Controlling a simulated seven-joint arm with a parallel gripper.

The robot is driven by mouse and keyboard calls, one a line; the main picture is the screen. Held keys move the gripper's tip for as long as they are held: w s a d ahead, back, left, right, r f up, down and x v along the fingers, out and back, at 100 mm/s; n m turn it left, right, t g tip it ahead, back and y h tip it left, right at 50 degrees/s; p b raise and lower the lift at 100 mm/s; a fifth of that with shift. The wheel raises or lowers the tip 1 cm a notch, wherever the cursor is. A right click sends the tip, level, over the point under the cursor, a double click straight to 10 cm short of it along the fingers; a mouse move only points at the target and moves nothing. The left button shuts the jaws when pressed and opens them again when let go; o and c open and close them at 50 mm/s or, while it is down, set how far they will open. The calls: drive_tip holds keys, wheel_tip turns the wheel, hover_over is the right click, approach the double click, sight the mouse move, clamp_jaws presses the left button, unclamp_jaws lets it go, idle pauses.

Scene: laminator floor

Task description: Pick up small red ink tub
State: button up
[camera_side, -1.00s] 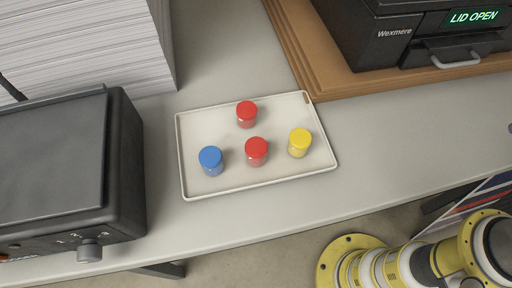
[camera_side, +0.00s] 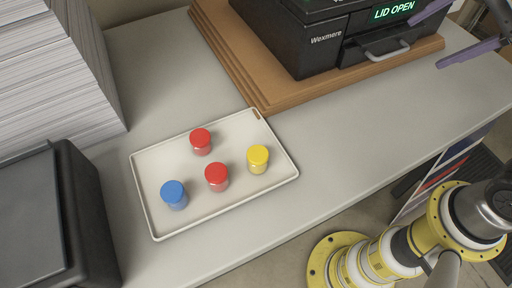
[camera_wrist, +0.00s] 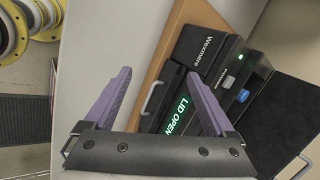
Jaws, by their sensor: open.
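Two red ink tubs stand upright in a pale tray (camera_side: 142,200) in the side view. The rear red tub (camera_side: 201,142) looks slightly smaller than the front red tub (camera_side: 216,177), but distance may account for that. A blue tub (camera_side: 174,195) stands at the left and a yellow tub (camera_side: 258,159) at the right. My gripper (camera_side: 425,44) is at the upper right of the side view, far from the tray, its purple fingers apart. In the wrist view my gripper (camera_wrist: 158,73) is open with nothing between its fingers. No tub shows in the wrist view.
A black machine (camera_side: 315,50) reading "LID OPEN" sits on a wooden board (camera_side: 225,55) behind the tray. It also fills the right of the wrist view (camera_wrist: 205,60). Paper stacks (camera_side: 55,90) and a dark machine (camera_side: 40,210) stand at left. Grey tabletop right of the tray is clear.

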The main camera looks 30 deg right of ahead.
drive_tip(key=w+a+r+m+g+y, duration=0.1)
drive_tip(key=w+a+m, duration=0.2)
drive_tip(key=w+a, duration=0.3)
drive_tip(key=m+g+y, duration=0.1)
drive_tip(key=g, duration=0.4)
hover_over(220, 170)
drive_tip(key=d, duration=0.3)
drive_tip(key=f, duration=1.7)
drive_tip(key=shift+s+a, duration=0.2)
drive_tip(key=shift+w+a+x, duration=0.1)
drive_tip(key=shift+x, duration=1.45)
drive_tip(key=shift+w+a+x, duration=0.15)
drive_tip(key=shift+x, duration=1.4)
drive_tip(key=shift+r, duration=0.15)
clamp_jaws()
